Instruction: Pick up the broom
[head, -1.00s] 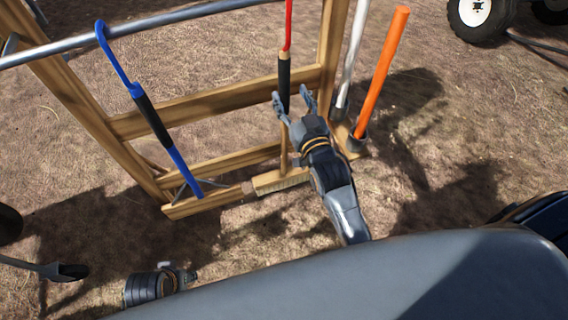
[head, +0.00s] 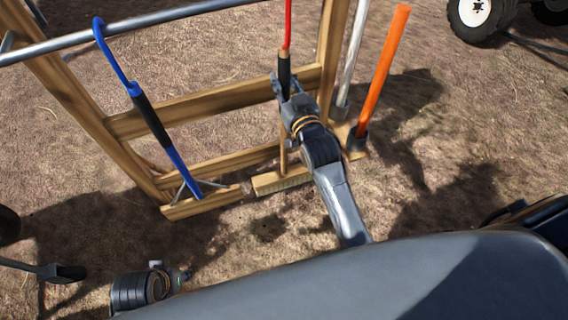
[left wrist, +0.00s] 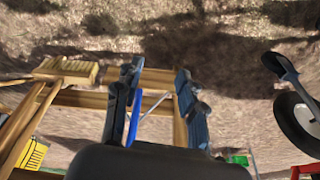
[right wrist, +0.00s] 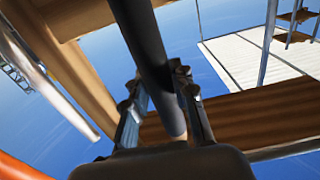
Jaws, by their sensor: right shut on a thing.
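A broom with a red and black handle (head: 285,68) hangs on the wooden rack. Its wooden head with pale bristles (head: 281,181) is near the ground. My right gripper (head: 290,92) is shut on this handle at the lower part of the black grip. In the right wrist view the black handle (right wrist: 146,42) runs between the fingers. A blue-handled tool with a black grip (head: 152,118) and a wooden head (head: 203,202) hangs to the left. My left gripper (left wrist: 157,82) is open and empty in the left wrist view; its fingers are not clear in the head view.
A metal rail (head: 165,18) runs along the top of the wooden rack (head: 195,109). An orange handle (head: 384,70) and a grey-white pole (head: 353,52) stand close at right. A white-hubbed wheel (head: 474,12) is at the top right. Open dirt ground lies in front.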

